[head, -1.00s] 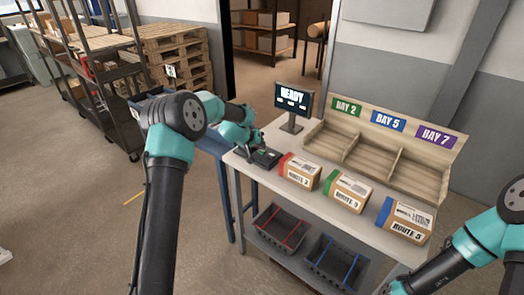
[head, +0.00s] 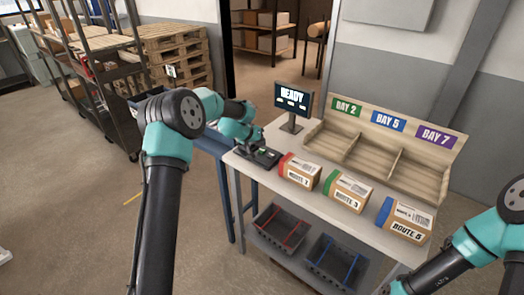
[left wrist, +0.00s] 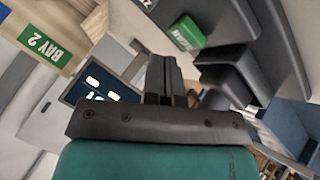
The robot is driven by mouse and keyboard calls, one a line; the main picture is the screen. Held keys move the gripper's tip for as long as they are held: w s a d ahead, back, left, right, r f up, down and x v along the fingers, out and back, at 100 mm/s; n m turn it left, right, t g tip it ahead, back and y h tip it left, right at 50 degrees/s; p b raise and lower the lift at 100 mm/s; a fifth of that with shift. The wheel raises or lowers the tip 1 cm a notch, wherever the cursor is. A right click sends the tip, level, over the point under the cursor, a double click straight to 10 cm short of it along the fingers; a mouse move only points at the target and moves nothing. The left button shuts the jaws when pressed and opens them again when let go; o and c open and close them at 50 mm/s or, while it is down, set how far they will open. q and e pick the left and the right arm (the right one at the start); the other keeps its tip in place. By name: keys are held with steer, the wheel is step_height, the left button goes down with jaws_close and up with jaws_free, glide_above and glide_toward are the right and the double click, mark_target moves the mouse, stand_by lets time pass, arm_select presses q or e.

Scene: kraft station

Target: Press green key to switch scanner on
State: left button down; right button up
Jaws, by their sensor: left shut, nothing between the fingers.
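The green key (left wrist: 186,33) sits on a dark key pad in the left wrist view, just beyond my fingertips. In the head view the dark pad (head: 269,161) lies at the left end of the table, and a bit of green shows by my fingers. My left gripper (head: 260,147) is shut and empty, held over the pad. Its closed fingers also show in the left wrist view (left wrist: 166,70), pointing towards the key; I cannot tell whether they touch it. My right gripper is out of view.
Three parcels with red (head: 300,171), green (head: 347,191) and blue (head: 405,219) ends lie along the table front. A wooden bay rack (head: 445,175) stands behind them. Two grey bins (head: 280,229) (head: 336,262) are on the lower shelf.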

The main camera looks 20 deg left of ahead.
mark_target(261, 149)
arm_select(q)
steer(key=shift+r, duration=2.55)
